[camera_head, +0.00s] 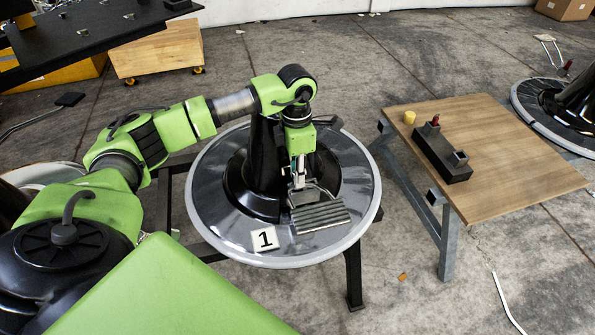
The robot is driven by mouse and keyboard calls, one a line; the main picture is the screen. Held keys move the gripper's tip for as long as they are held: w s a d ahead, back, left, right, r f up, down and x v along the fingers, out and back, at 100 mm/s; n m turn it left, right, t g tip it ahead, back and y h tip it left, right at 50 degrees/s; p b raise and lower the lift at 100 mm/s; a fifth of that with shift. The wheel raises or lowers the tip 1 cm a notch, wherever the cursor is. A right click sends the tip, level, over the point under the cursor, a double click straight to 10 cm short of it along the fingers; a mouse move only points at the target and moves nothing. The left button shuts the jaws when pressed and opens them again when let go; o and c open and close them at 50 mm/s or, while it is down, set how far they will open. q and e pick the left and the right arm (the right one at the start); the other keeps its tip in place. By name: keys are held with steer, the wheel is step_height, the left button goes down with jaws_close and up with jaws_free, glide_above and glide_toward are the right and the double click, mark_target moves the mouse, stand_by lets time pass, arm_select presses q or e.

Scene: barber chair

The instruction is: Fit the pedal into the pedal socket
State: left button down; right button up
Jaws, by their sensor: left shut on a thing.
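The pedal (321,217) has a grey ribbed footplate and a thin metal bracket. My left gripper (298,184) points down and is shut on the pedal's bracket. The footplate hangs over the front right part of the round chair base (215,222), in front of its black centre column (262,160). I cannot tell whether the pedal touches the base. The pedal socket is not clearly visible; my gripper and the pedal cover the area by the column. My right gripper is not in view.
A white card marked 1 (265,239) lies on the base's front rim. The base rests on a dark stand (354,278). A wooden table (520,165) at right holds a black block (441,155) and a yellow cylinder (409,117). Another round base (535,110) is far right.

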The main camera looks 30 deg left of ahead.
arm_select(q)
steer(key=shift+f+b, duration=0.3)
steer(key=shift+f, duration=0.2)
stand_by(0.8)
steer(key=c, duration=1.8)
jaws_free()
